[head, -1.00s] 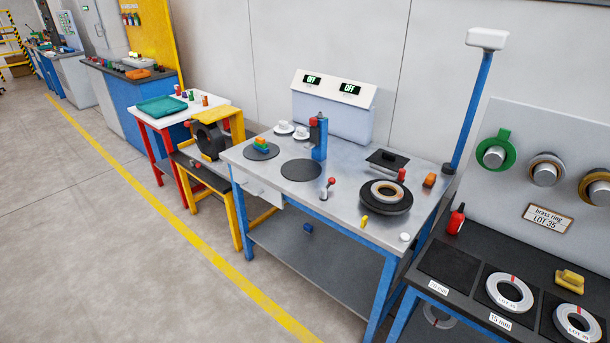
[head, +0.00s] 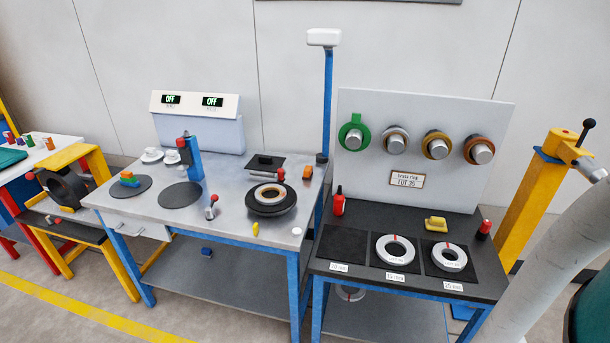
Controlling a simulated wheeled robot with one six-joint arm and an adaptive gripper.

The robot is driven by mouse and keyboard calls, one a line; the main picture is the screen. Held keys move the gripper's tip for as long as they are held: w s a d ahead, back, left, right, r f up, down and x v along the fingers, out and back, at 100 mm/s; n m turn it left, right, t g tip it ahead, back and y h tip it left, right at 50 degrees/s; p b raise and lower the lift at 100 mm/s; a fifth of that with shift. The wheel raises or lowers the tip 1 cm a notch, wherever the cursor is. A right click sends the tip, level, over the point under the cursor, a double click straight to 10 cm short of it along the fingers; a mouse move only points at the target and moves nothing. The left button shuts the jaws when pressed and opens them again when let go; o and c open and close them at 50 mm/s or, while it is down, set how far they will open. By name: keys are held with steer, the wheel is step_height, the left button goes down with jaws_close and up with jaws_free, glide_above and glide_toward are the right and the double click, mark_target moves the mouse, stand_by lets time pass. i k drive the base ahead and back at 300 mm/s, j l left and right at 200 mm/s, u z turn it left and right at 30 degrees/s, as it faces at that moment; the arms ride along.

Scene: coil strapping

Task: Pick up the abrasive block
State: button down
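No block is labelled as abrasive, and I cannot tell for certain which one it is. A small orange block (head: 307,173) stands at the right rear of the steel table (head: 225,222), beside a red-topped item. A yellow block with a raised top (head: 436,224) lies on the dark bench (head: 350,214), behind the ring mats. A small blue block (head: 207,252) sits on the steel table's lower shelf. My gripper is not in view, and nothing is seen touching these blocks.
Two pale rings (head: 395,250) lie on black mats on the dark bench. A red bottle (head: 338,202) stands at its left rear. Coils hang on the grey back panel (head: 420,108). A yellow post (head: 535,190) stands at right. Floor at the lower left (head: 60,290) is clear.

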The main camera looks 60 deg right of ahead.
mark_target(308, 173)
steer(key=i+j+z, duration=0.1)
steer(key=i+z, duration=0.15)
steer(key=z, duration=0.2)
steer(key=i+j+z, duration=0.2)
steer(key=z, duration=0.25)
steer(key=i+j, duration=0.45)
steer(key=j, duration=0.25)
steer(key=i+j+z, duration=0.1)
steer(key=i+j, duration=0.15)
steer(key=j, duration=0.15)
steer(key=i+j, duration=0.2)
steer(key=j, duration=0.15)
steer(key=i+j, duration=0.25)
steer(key=j, duration=0.15)
steer(key=i+z, duration=0.25)
